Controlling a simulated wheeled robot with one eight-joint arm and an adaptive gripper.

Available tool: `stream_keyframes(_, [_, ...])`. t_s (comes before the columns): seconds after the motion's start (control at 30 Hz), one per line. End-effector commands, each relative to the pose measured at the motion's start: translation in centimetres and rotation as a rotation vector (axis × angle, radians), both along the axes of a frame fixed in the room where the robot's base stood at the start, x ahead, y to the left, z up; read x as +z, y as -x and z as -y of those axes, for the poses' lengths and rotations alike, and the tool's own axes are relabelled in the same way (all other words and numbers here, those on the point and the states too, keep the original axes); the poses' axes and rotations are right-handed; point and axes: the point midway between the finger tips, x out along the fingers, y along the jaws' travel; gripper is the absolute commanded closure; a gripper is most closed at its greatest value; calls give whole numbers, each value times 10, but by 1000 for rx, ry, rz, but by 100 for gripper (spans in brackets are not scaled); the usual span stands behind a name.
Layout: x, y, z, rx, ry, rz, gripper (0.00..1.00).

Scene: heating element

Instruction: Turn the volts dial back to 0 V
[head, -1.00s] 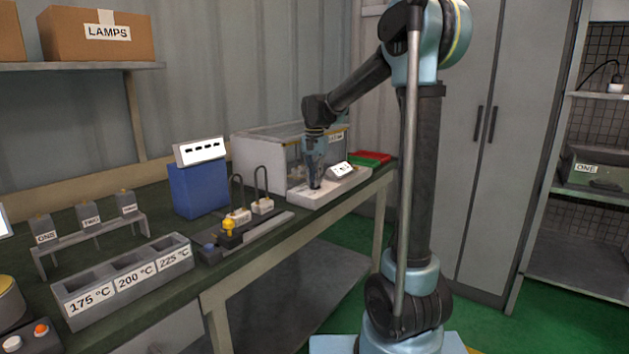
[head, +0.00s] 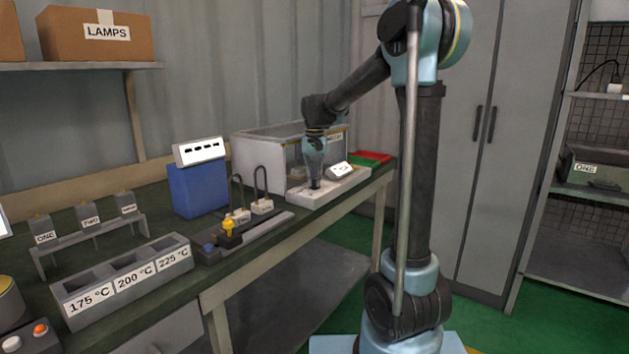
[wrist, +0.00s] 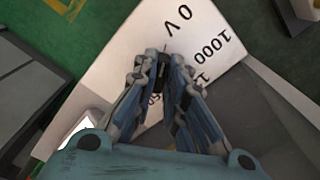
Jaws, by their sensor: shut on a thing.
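The volts dial's white panel (wrist: 209,22) fills the upper middle of the wrist view, with "0 V" and "1000" legible and other marks partly covered. My gripper (wrist: 164,62) points down at this panel, its fingers close together on the dial, which is mostly hidden between them. Only a small dark part shows at the fingertips, near the "0 V" mark, and I cannot tell the exact setting. In the head view my gripper (head: 315,184) is at the white unit (head: 330,190) at the bench's far end.
A small tilted display (head: 340,170) stands just right of my gripper. Behind is a clear-sided box (head: 262,158), with a red and green tray (head: 371,158) to the right.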

Motion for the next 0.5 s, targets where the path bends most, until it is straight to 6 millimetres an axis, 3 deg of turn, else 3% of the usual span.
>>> stream_keyframes(0.1, [1,-2,0,0,-1,3,100])
stream_keyframes(0.13, [1,-2,0,0,-1,3,86])
stream_keyframes(0.2, [1,-2,0,0,-1,3,70])
stream_keyframes(0.5, [0,-1,0,-1,0,1,68])
